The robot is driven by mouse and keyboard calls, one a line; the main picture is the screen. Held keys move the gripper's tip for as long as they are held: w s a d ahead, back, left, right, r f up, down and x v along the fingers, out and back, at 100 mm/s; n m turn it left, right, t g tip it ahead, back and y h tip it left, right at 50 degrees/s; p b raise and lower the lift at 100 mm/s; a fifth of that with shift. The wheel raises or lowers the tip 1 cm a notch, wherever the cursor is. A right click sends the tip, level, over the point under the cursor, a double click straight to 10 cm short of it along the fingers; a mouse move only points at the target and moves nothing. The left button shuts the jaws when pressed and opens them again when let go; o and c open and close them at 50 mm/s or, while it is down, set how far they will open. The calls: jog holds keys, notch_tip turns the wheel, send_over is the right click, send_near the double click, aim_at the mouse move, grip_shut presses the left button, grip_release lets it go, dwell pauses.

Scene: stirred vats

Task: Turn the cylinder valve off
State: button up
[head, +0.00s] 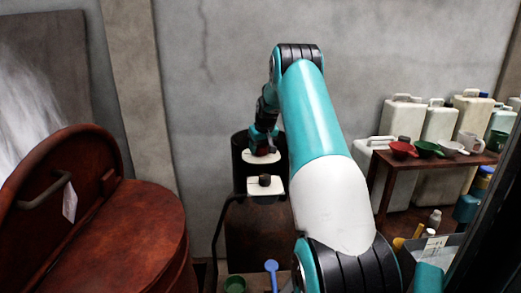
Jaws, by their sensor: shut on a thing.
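My gripper (264,146) is at the far end of my teal and white arm, pointing down at the top of a black cylinder (240,165) by the wall. It is shut on a small dark reddish valve knob (262,151) above the cylinder's pale top (256,158). The fingers are small and dark here, and they partly hide the knob. Which way the valve is turned cannot be told. A second pale top with a dark brown knob (265,180) stands just in front, apart from the gripper.
A large rusty red vat (140,235) with a raised lid (90,160) stands at left. A dark bent rail (218,235) runs beside the cylinder. At right are a wooden table (388,165) with bowls, several pale jugs (440,122) and a grey bin (440,240).

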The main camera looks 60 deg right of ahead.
jog(key=m+g+h+b, duration=0.1)
jog(key=m, duration=0.3)
jog(key=shift+m, duration=0.3)
jog(key=shift+d+r+m+g+h, duration=0.1)
jog(key=shift+m+g+h, duration=0.3)
jog(key=shift+m, duration=0.85)
jog(key=shift+m+g+h, duration=0.1)
jog(key=shift+m+g, duration=0.6)
jog(key=shift+m, duration=0.55)
jog(key=o, duration=0.9)
jog(key=shift+b, duration=0.3)
jog(key=b+v, duration=0.2)
jog(key=v, duration=1.5)
jog(key=shift+r, duration=0.2)
